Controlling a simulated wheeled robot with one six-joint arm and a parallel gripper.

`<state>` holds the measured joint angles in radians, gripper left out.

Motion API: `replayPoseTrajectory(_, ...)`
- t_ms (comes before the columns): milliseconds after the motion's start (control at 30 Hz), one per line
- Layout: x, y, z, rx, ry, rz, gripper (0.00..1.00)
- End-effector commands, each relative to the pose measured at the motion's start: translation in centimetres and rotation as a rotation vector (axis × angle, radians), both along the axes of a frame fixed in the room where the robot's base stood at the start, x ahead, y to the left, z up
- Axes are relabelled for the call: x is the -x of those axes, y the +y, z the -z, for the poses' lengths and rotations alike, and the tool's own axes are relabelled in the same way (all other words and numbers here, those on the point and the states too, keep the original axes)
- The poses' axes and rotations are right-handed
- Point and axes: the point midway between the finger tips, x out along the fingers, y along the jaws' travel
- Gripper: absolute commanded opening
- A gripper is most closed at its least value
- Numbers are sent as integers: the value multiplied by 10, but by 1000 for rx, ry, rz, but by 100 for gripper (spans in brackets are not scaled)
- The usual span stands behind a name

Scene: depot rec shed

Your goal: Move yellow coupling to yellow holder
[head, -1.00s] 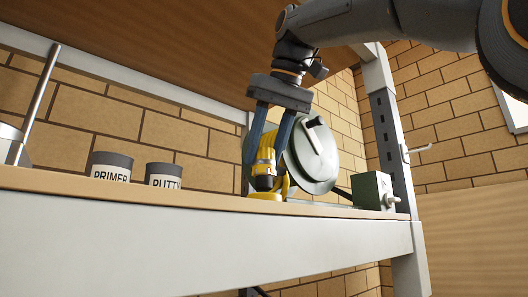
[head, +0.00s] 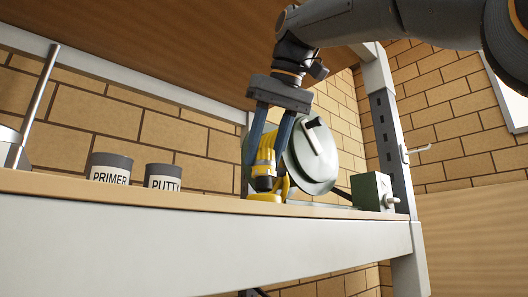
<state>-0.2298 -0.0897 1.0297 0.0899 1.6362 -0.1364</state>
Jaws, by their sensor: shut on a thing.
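The yellow coupling (head: 264,163) is a yellow ribbed piece with a dark lower end. My gripper (head: 268,155) comes down from above with its two blue fingers on either side of the coupling, shut on it. The yellow holder (head: 266,197) is a low yellow base with a curved upright part, standing on the shelf near its front edge. The dark end of the coupling is at the holder's base. I cannot tell whether it is seated in it, as the low view hides the contact.
A green-grey round reel (head: 314,158) stands just behind and right of my gripper. A green box (head: 372,191) with a knob is further right by the grey post (head: 388,140). Cans marked PRIMER (head: 109,168) and PUTTY (head: 162,176) stand left. A wooden board (head: 190,30) hangs overhead.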

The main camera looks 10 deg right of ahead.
Motion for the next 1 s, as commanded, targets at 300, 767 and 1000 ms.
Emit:
replayPoseTrajectory(300,0,0,2,0,-1,0,0)
replayPoseTrajectory(767,0,0,10,0,-1,0,0)
replayPoseTrajectory(1000,0,0,14,0,-1,0,0)
